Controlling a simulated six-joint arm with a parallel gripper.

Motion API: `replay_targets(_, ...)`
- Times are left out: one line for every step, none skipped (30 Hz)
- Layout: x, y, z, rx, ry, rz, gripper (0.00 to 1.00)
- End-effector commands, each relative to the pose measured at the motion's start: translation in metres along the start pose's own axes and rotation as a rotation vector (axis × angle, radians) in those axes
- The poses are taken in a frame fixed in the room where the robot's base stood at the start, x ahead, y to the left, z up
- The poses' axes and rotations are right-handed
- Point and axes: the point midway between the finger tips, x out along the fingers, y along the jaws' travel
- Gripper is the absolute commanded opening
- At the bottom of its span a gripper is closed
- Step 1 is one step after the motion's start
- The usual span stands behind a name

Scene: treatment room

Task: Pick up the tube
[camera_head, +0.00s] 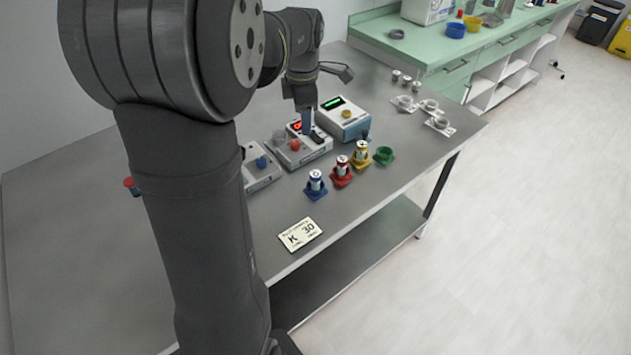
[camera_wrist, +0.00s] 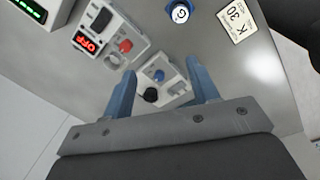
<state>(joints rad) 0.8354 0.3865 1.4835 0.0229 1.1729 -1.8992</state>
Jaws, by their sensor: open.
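Several small white tubes stand upright in coloured holders near the table's front edge: one in a blue holder (camera_head: 315,190), one in a red holder (camera_head: 342,179) and one in a yellow holder (camera_head: 361,166). The frames do not show which tube is meant. The tube in the blue holder also shows from above in the wrist view (camera_wrist: 181,13). My gripper (camera_head: 306,122) is over the row of devices, behind the tubes. Its blue fingers (camera_wrist: 161,90) are wide apart with nothing held; a device with a blue knob shows beyond them.
Beside the tubes are an empty green holder (camera_head: 384,155), a device with a red display (camera_head: 303,147), a green-display device (camera_head: 344,117) and a blue-knob device (camera_head: 260,168). A "K 30" card (camera_head: 300,234) lies at the front.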

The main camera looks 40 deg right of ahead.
Motion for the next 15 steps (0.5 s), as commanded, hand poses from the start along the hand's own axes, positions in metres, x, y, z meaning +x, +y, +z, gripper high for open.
replay_targets(0.0, -0.006, 0.005, -0.071, 0.003, -0.021, 0.54)
replay_targets(0.0, -0.01, 0.007, -0.115, 0.005, -0.033, 0.54)
replay_targets(0.0, -0.014, 0.01, -0.171, 0.009, -0.048, 0.54)
replay_targets(-0.001, -0.017, 0.011, -0.209, 0.012, -0.058, 0.54)
replay_targets(-0.001, -0.02, 0.013, -0.243, 0.015, -0.067, 0.54)
replay_targets(-0.001, -0.023, 0.014, -0.281, 0.019, -0.076, 0.54)
replay_targets(-0.001, -0.024, 0.015, -0.305, 0.021, -0.082, 0.54)
replay_targets(-0.001, -0.026, 0.016, -0.325, 0.023, -0.087, 0.54)
replay_targets(-0.001, -0.028, 0.017, -0.346, 0.026, -0.093, 0.54)
replay_targets(0.0, -0.029, 0.018, -0.356, 0.028, -0.096, 0.54)
replay_targets(0.001, -0.029, 0.018, -0.364, 0.029, -0.098, 0.54)
replay_targets(0.004, -0.03, 0.018, -0.371, 0.031, -0.1, 0.54)
replay_targets(0.007, -0.031, 0.018, -0.374, 0.031, -0.101, 0.54)
replay_targets(0.012, -0.031, 0.018, -0.374, 0.031, -0.101, 0.54)
replay_targets(0.019, -0.032, 0.018, -0.374, 0.032, -0.102, 0.54)
